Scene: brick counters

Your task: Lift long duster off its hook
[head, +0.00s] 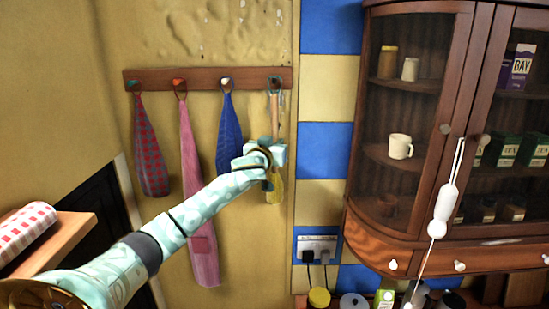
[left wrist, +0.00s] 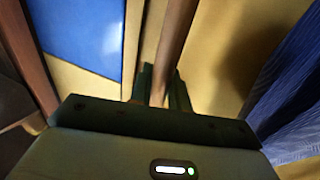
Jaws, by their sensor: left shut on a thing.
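The long duster has a wooden handle (head: 274,106) and a yellow head (head: 275,190). My left gripper (head: 274,158) is shut on the duster, below the upper handle and just above the yellow head. In the left wrist view the brown handle (left wrist: 178,40) runs between the fingers of the left gripper (left wrist: 162,88). The gripper hides part of the duster. My right gripper is not in view.
A glass-doored wooden cabinet (head: 362,225) stands to the right. A socket with plugs (head: 316,246) is below right. A white object (head: 444,205) hangs on a cord before the cabinet.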

